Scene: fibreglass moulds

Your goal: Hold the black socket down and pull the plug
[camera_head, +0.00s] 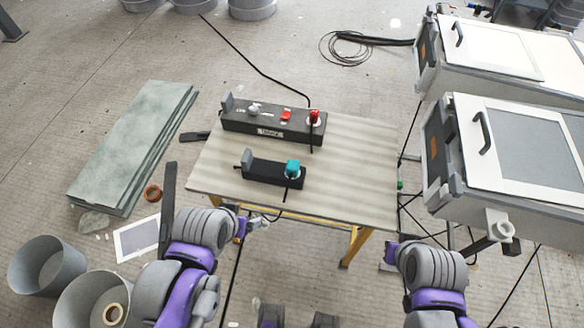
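A small black socket block (262,172) lies on the near part of the wooden-topped table (350,190). It has a grey upright piece at its left end. A teal plug (292,168) sits on its right end, with a dark cord running down over the table's near edge. My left gripper (262,223) is at the near edge, below the socket and apart from it; its fingers are too small to judge. My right gripper (388,255) is low beside the table's near right corner, and its fingers are not clear. Neither gripper touches the socket or plug.
A longer dark socket block (265,122) with a label, a red switch and a red plug (314,117) stands behind. White-fronted cabinets (520,150) stand close on the right. Green-grey slabs (130,150) and buckets (48,265) are on the left. The table's right part is clear.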

